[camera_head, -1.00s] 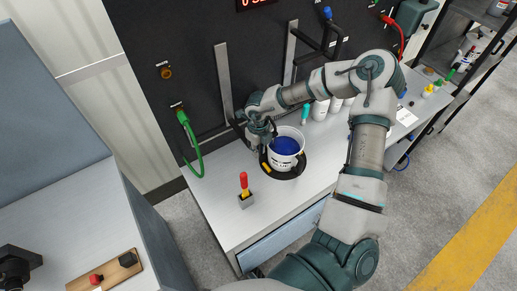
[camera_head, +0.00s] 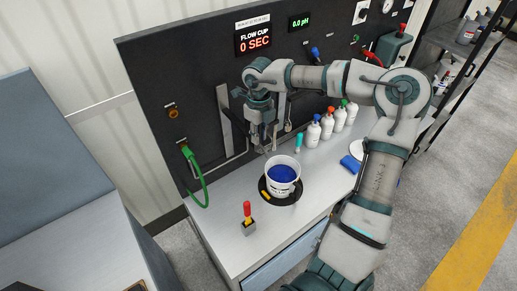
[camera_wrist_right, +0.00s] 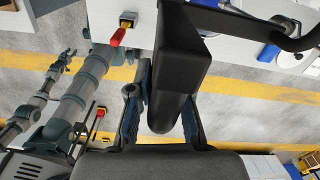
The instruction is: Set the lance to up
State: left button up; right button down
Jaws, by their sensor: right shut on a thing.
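In the head view my right gripper (camera_head: 263,138) is up against the dark panel (camera_head: 150,90), above and slightly left of the white bucket of blue liquid (camera_head: 283,172). In the right wrist view its fingers (camera_wrist_right: 160,112) are shut around a black, round-ended handle (camera_wrist_right: 185,60), which I take to be the lance's. A black bent pipe (camera_wrist_right: 245,25) runs beside it. In the head view the gripper and wrist hide most of the lance, so its lower end is hard to tell. My left gripper is not in view.
The bucket stands on a dark round base on the bench. A red-handled tool in a small holder (camera_head: 247,215) is in front, a green hose (camera_head: 195,172) hangs left, and several white bottles (camera_head: 325,125) stand right. A grey vertical rail (camera_head: 224,115) is on the panel.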

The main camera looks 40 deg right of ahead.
notch_tip(320, 180, up, 6)
jog(key=shift+f+p, duration=0.1)
jog(key=shift+p, duration=0.85)
jog(key=shift+d+r, duration=0.1)
jog(key=shift+r, duration=0.45)
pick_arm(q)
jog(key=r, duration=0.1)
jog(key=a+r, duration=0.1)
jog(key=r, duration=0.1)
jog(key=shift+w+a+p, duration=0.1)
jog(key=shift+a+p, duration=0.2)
pick_arm(e)
jog(key=shift+w+r, duration=0.15)
jog(key=shift+r, duration=0.05)
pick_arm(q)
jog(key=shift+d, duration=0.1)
pick_arm(e)
jog(key=c, duration=1.3)
grip_release()
jog(key=shift+o, duration=1)
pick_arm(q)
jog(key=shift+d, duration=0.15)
